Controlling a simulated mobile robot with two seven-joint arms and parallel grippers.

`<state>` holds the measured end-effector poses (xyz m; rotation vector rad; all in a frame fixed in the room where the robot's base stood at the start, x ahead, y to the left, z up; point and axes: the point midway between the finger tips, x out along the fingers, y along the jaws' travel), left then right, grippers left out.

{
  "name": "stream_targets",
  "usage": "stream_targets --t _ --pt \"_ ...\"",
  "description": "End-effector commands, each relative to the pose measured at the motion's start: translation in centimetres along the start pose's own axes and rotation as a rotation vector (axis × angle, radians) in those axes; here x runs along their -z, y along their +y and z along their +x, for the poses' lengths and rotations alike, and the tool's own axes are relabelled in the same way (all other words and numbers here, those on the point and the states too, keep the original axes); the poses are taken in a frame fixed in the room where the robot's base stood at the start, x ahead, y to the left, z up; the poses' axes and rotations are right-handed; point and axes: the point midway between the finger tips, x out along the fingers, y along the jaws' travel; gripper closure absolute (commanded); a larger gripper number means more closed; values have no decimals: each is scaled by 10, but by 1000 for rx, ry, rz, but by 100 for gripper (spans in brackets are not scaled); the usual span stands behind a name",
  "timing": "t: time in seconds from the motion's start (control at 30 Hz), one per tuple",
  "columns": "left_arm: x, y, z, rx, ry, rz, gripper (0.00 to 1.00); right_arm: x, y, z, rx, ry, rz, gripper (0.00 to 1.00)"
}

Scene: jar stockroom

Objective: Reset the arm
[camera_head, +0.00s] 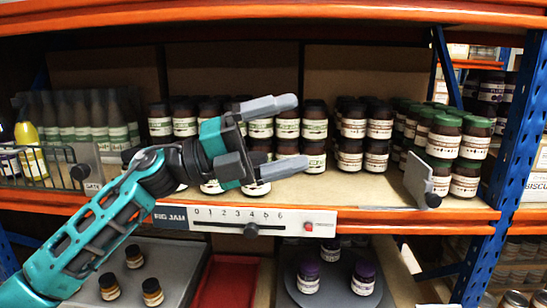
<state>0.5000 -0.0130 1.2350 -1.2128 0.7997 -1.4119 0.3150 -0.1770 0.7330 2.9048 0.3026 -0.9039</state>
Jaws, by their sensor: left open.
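My left arm (92,228), teal and dark grey, comes in from the lower left and reaches up across the shelf front. My left gripper (301,132) is open, with its two grey fingers apart and pointing right. It is in front of the rows of dark jars (381,128) on the middle shelf. No jar is visibly held between the fingers; jars show behind the gap. The gripper and wrist hide some jars behind them. My right gripper is not in view.
The orange shelf edge (411,215) carries a number scale (208,215) and a grey paddle (418,183). Green-lidded jars (443,137) are stacked at right by a blue post (507,150). Below are a red tray (222,290), a grey tray (176,262) and purple-lidded jars (363,277).

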Motion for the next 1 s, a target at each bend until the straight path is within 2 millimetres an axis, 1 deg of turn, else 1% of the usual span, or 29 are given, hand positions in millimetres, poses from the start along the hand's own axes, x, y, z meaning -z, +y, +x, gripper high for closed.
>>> stream_targets --t 0.03,0.17,0.27,0.37,0.4,0.47,0.5,0.57,0.6,0.67,0.7,0.77,0.8,0.87,0.9,0.97,1.0 --pt "2 16 -6 58 -55 -87 0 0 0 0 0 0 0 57" --pt "0 49 -29 186 -218 -284 0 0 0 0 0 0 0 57" --pt "-1 80 -52 263 -361 -437 0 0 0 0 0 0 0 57" --pt "3 117 -80 323 -516 -593 0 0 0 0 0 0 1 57" --pt "7 132 -93 341 -581 -655 0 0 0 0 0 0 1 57" --pt "14 158 -112 363 -681 -748 0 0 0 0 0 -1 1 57" --pt "20 175 -126 373 -750 -810 0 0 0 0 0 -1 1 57" --pt "33 201 -148 384 -853 -904 0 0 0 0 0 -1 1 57" --pt "44 219 -163 387 -924 -966 0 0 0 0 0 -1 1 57" --pt "63 246 -185 386 -1031 -1058 0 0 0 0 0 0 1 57" --pt "78 264 -200 382 -1104 -1120 0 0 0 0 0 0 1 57" --pt "104 288 -223 370 -1212 -1210 0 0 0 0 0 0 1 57" --pt "123 304 -237 359 -1283 -1272 0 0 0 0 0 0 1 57" --pt "154 324 -258 338 -1386 -1356 0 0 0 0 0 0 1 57" --pt "174 336 -270 321 -1451 -1409 0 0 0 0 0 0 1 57" --pt "204 350 -286 299 -1535 -1480 0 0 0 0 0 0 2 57" --pt "221 357 -295 282 -1583 -1520 0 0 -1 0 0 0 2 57"
